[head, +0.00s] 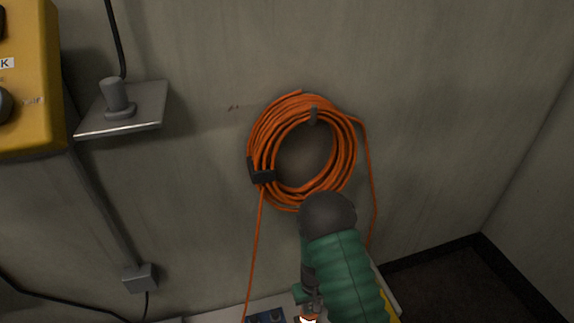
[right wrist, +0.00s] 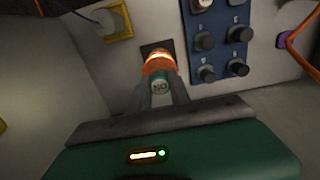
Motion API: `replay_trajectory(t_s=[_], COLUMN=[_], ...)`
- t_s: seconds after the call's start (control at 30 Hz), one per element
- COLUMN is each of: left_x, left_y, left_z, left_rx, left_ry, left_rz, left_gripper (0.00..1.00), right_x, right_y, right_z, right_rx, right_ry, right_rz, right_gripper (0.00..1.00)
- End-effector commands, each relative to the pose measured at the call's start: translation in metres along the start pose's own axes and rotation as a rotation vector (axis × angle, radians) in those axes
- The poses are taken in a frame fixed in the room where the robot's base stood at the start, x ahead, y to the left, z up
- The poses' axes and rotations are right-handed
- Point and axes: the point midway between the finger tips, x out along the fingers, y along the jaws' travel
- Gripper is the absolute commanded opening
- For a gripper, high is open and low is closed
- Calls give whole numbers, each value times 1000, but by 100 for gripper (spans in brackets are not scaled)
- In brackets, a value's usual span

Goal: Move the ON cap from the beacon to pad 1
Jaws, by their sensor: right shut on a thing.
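In the right wrist view the ON cap (right wrist: 160,84) is a small grey-green cylinder with its lettering facing me. It sits right against the glowing orange beacon (right wrist: 158,62); I cannot tell whether the two are apart. My right gripper (right wrist: 161,90) is shut on the cap, one finger on each side. In the head view my right gripper (head: 309,301) shows only in part at the bottom edge, with a bright orange glow just below it. I cannot make out which place is pad 1. My left gripper is not in view.
A blue panel (right wrist: 221,20) with several dark knobs stands right of the beacon. A yellow-framed fitting (right wrist: 119,36) is at upper left, a purple loop (right wrist: 291,39) at right. In the head view an orange cable coil (head: 262,135) hangs on the wall, with a yellow box (head: 35,100) at left.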

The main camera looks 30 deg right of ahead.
Motion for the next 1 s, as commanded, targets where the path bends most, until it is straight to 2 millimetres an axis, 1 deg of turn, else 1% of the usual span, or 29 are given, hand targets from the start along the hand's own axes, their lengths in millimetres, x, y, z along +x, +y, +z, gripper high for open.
replay_trajectory(t_s=[0.63,1.0], left_x=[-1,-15], left_y=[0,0], left_z=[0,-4], left_rx=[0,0], left_ry=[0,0], left_rz=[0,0], left_gripper=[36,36], right_x=[-1,-16], right_y=[0,0], right_z=[0,0], right_rx=[0,0], right_ry=[0,1], right_rz=[0,0], right_gripper=[0,0])
